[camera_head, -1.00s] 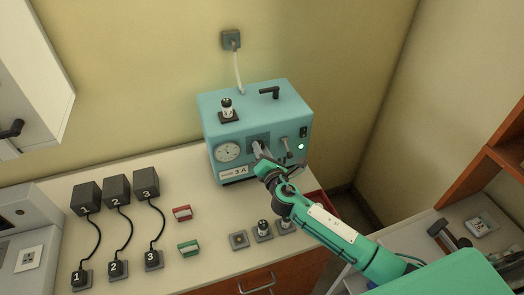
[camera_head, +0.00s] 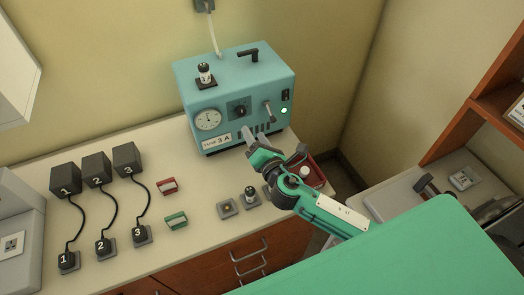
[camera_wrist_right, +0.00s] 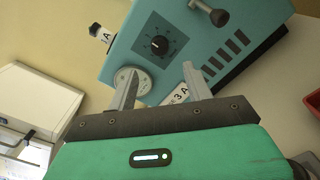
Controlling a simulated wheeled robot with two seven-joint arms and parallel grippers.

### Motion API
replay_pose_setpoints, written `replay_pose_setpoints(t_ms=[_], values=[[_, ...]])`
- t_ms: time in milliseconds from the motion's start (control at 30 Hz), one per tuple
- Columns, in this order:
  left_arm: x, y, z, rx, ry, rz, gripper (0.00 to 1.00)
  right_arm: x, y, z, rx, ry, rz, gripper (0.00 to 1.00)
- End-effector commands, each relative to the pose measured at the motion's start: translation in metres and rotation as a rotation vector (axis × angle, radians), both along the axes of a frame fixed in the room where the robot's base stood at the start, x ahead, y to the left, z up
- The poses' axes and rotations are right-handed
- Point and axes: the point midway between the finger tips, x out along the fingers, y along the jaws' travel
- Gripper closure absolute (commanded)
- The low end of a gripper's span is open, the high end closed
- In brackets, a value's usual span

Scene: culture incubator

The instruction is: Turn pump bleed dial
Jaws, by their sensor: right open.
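The teal pump (camera_head: 236,95) stands on the counter against the wall, with a 3A label, a round gauge (camera_head: 208,120) and a green light on its front. The bleed dial (camera_head: 239,108) is a black knob on a dark square plate, right of the gauge. It also shows in the right wrist view (camera_wrist_right: 159,45), uncovered. My right gripper (camera_head: 250,134) is open and empty, in front of the pump and below the dial, apart from it. In the wrist view its two fingers (camera_wrist_right: 163,90) point toward the pump front, with the dial beyond them. My left gripper is not in view.
A lever handle (camera_head: 268,111) sticks out right of the dial. A vial (camera_head: 205,74) stands on the pump's top. Black numbered boxes (camera_head: 96,168), a red block (camera_head: 167,186) and a green block (camera_head: 175,220) are on the counter at left. A red tray (camera_head: 316,172) is at right.

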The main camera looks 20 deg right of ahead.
Motion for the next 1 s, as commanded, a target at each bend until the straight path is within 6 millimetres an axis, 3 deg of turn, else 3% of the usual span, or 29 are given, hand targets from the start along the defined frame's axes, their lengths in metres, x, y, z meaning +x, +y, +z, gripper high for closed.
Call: replay_pose_setpoints(t_ms=[100, 300, 1000], values=[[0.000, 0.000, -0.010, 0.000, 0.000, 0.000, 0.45, -0.022, -0.001, -0.003, 0.001, 0.001, 0.001, 0.49], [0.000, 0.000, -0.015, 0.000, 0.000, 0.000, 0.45, -0.042, -0.001, -0.002, 0.001, 0.001, 0.000, 0.49], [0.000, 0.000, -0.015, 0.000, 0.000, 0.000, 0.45, -0.049, -0.004, -0.002, 0.041, 0.016, -0.018, 0.49]])
